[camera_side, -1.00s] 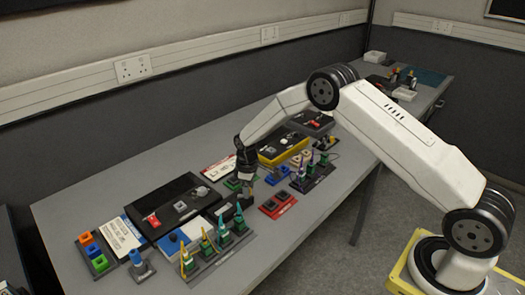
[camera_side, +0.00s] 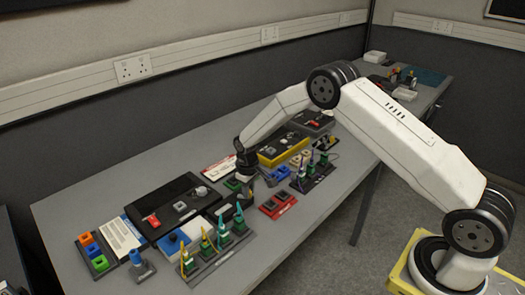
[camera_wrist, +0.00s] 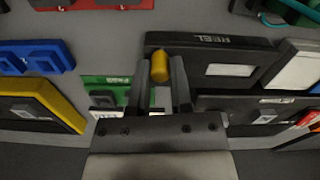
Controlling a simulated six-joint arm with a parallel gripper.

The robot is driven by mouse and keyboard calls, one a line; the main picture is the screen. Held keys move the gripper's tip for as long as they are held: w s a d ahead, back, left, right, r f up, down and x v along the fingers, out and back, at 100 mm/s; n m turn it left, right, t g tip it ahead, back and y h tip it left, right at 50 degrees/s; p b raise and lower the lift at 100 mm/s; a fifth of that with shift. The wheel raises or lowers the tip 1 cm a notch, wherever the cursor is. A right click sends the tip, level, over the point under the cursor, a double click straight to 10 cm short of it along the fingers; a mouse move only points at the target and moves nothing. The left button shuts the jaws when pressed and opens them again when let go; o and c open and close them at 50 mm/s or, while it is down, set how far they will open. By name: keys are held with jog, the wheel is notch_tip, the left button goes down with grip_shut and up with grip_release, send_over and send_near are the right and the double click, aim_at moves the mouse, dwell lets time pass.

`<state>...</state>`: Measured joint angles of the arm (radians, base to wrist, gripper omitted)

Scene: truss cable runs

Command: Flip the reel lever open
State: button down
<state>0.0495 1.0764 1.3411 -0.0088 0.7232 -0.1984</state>
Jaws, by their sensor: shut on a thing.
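The reel unit is a black box (camera_wrist: 215,62) with an upside-down "REEL" label in the wrist view. Its yellow lever (camera_wrist: 160,66) stands at the box's left end. My gripper (camera_wrist: 161,72) has a dark finger on each side of this lever and is shut on it. In the side view my gripper (camera_side: 247,187) is low over the middle of the bench, and the lever is too small or hidden there to make out.
A green-based block (camera_wrist: 103,90) and a yellow-edged box (camera_wrist: 40,105) lie left of my gripper in the wrist view. A red double block (camera_side: 278,203) and a stand of upright plugs (camera_side: 215,247) are close by on the grey bench (camera_side: 90,195).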

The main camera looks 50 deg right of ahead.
jog(key=shift+a+m, duration=0.1)
jog(key=shift+m, duration=0.2)
jog(key=c, duration=0.5)
grip_release()
jog(key=shift+c, duration=0.2)
jog(key=shift+r, duration=3.9)
jog(key=shift+s, duration=0.1)
